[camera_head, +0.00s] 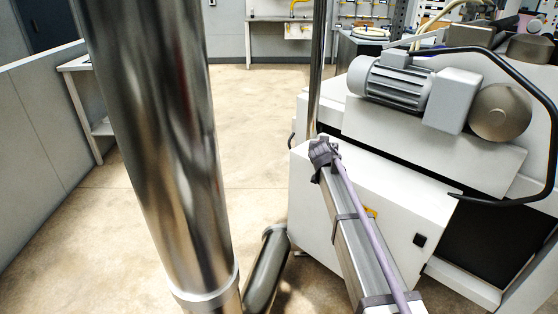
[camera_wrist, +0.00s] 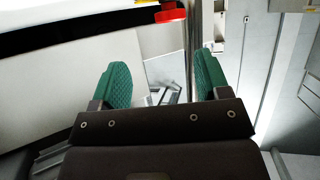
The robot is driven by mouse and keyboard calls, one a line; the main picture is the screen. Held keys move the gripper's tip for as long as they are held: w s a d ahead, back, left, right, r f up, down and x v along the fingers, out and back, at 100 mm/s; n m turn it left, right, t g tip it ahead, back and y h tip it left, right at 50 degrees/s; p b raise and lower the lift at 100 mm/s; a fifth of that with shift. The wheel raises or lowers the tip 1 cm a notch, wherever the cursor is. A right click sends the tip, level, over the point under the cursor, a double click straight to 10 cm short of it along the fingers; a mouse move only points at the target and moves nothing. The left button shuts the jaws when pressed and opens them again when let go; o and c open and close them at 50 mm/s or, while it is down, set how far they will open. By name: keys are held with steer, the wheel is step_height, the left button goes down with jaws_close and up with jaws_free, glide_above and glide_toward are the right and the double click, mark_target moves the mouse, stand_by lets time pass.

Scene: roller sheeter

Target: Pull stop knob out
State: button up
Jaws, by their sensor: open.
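In the wrist view a red part (camera_wrist: 171,15), which looks like the stop knob, shows at the top edge, with a bit of yellow (camera_wrist: 147,3) beside it. The top of the picture cuts into this area, so its full shape is not clear. My gripper (camera_wrist: 161,60) has two green padded fingers, spread wide apart with nothing between them. The red part lies beyond the fingertips, apart from them. In the head view I cannot make out the red knob or my gripper's fingers; a small yellow patch (camera_head: 370,211) shows on the white machine housing (camera_head: 305,200).
The white machine carries a grey motor (camera_head: 390,82) and a black curved bar (camera_head: 548,105) on the right. A side table (camera_head: 78,62) stands by the grey partition (camera_head: 40,130) on the left. The floor (camera_head: 255,115) between is clear. A bench (camera_head: 275,20) stands at the back.

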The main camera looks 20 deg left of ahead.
steer(key=shift+y, duration=0.3)
steer(key=b+x, duration=0.1)
steer(key=x, duration=0.2)
steer(key=b+x, duration=0.1)
steer(key=x, duration=0.3)
steer(key=a+b+x, duration=0.1)
steer(key=b+x, duration=0.1)
steer(key=x, duration=0.2)
steer(key=shift+a+r, duration=0.1)
steer(key=shift+r, duration=0.15)
steer(key=shift+w, duration=0.4)
